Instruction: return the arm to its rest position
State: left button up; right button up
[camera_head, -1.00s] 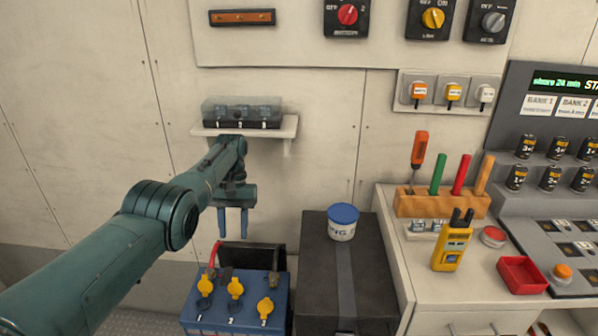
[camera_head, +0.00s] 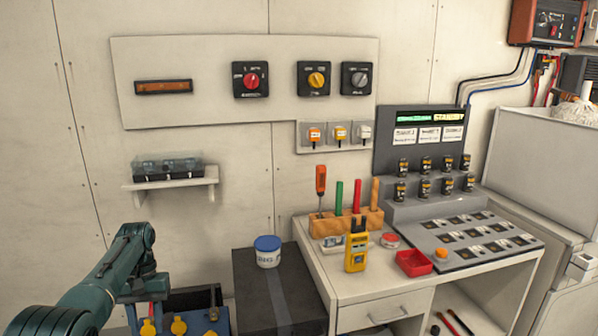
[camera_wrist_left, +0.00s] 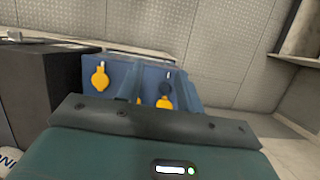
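My left arm is dark teal and comes in from the lower left in the head view. Its gripper (camera_head: 147,314) hangs low at the lower left, in front of the blue battery box (camera_head: 205,299). In the left wrist view the gripper body fills the bottom, and the battery box (camera_wrist_left: 123,75) with yellow caps lies beyond the fingers. My right gripper is in neither view.
A wall shelf (camera_head: 170,186) with a clear-lidded box stands above the gripper. A dark chest (camera_head: 255,300) carries a blue-lidded tub (camera_head: 268,252). Right of it is a white bench (camera_head: 345,288) with a tool block (camera_head: 345,222), yellow meter (camera_head: 356,252) and red tray (camera_head: 413,263).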

pick_arm(q)
jog(key=s+d+f+m+t+y, duration=0.1)
jog(key=s+d+f+m+t, duration=0.15)
jog(key=s+f, duration=0.45)
jog(key=s+d+f+m+t+y, duration=0.1)
jog(key=s+d+f, duration=0.3)
jog(key=s+f, duration=0.3)
jog(key=s+d+r+t+h, duration=0.1)
jog(key=s+d+r+t, duration=0.2)
jog(key=s, duration=0.6)
jog(key=s+d+r+t+h, duration=0.1)
jog(key=s+d+r, duration=0.2)
jog(key=s+r, duration=0.45)
jog(key=w+d+f+m+t+h+p, duration=0.2)
jog(key=w+d+f+t+h+p, duration=0.1)
jog(key=w+d+f+t, duration=0.1)
jog(key=shift+w+d+f+t, duration=0.15)
jog(key=shift+d+f+t, duration=0.65)
jog(key=shift+d+t, duration=0.45)
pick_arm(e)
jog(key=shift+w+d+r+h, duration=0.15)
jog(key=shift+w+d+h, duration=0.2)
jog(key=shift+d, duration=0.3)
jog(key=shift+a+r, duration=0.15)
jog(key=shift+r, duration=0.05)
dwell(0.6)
